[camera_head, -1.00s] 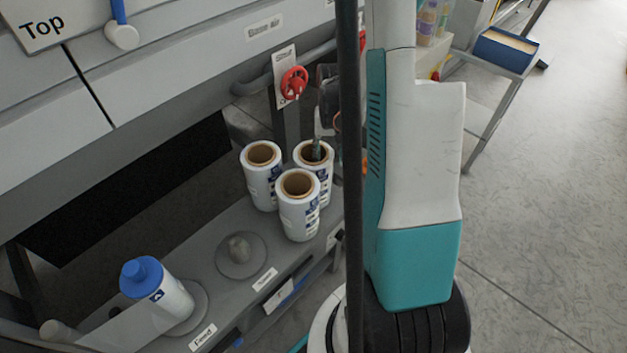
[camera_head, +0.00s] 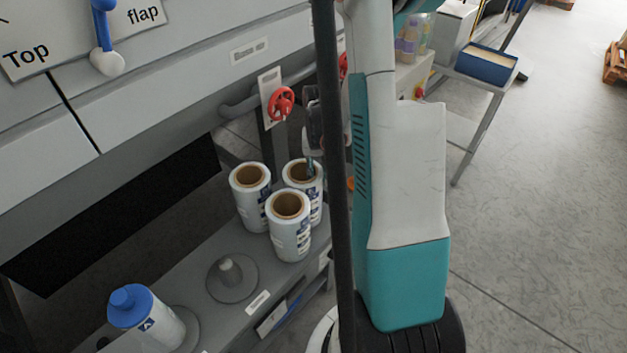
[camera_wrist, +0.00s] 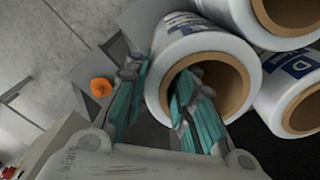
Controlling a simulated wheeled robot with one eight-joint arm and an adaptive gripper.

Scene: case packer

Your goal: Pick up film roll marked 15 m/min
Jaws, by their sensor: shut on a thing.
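Three white film rolls with brown cores stand close together on the grey shelf: a left roll (camera_head: 251,207), a front roll (camera_head: 289,238) and a back right roll (camera_head: 315,201). My gripper (camera_wrist: 160,74) is shut on the wall of the back right roll, one finger inside its core and the other outside. This roll (camera_wrist: 190,47) fills the middle of the wrist view, its open end towards the camera. The other rolls show at its right. Their labels are too small or cut off to read a speed. The black post and my arm partly hide the gripper in the head view.
A blue-capped white bottle (camera_head: 150,325) and a round grey holder with a knob (camera_head: 231,279) are on the shelf nearer the front. The machine panel overhangs at left. Open floor lies to the right.

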